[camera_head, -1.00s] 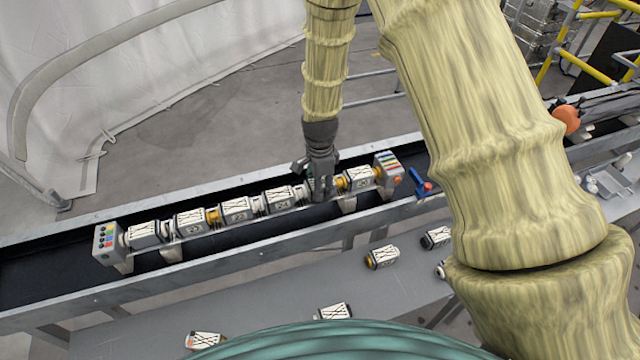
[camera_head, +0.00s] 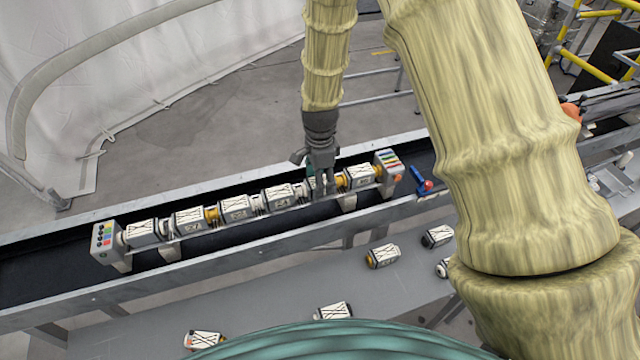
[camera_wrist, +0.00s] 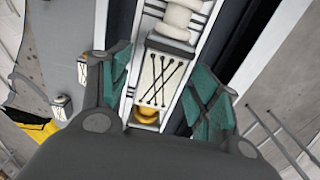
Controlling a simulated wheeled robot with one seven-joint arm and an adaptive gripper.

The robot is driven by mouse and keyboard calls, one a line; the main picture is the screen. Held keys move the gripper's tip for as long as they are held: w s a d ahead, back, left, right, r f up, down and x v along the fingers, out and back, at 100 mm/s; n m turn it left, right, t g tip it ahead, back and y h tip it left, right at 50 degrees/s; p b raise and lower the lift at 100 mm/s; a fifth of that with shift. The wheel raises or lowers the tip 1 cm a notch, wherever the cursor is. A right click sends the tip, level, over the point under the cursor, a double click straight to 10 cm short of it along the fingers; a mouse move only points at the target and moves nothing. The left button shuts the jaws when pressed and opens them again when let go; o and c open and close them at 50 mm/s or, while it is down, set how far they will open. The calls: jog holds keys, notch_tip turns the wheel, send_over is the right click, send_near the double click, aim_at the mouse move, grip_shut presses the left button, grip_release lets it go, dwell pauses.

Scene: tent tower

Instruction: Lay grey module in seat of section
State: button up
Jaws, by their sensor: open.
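The section (camera_head: 205,228) is a long rail in the dark trough, with a row of white-topped grey modules laced in black. My gripper (camera_head: 318,188) points down over the row, right of its middle. In the wrist view my gripper (camera_wrist: 162,82) is open, its green pads on either side of one module (camera_wrist: 158,80). That module lies in line between the rails, a yellow ring at its near end and a pale ribbed part beyond. Gaps show between it and the pads. In the head view my fingers mostly hide it.
End blocks with coloured buttons stand at the left (camera_head: 104,242) and right (camera_head: 387,165) of the section. Several loose modules lie on the grey bench (camera_head: 260,312) in front. A blue-and-red item (camera_head: 421,182) sits right of the row. Metal walls edge the trough.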

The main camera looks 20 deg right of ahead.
notch_tip(320, 180, up, 10)
jog(key=b, duration=0.3)
dwell(0.3)
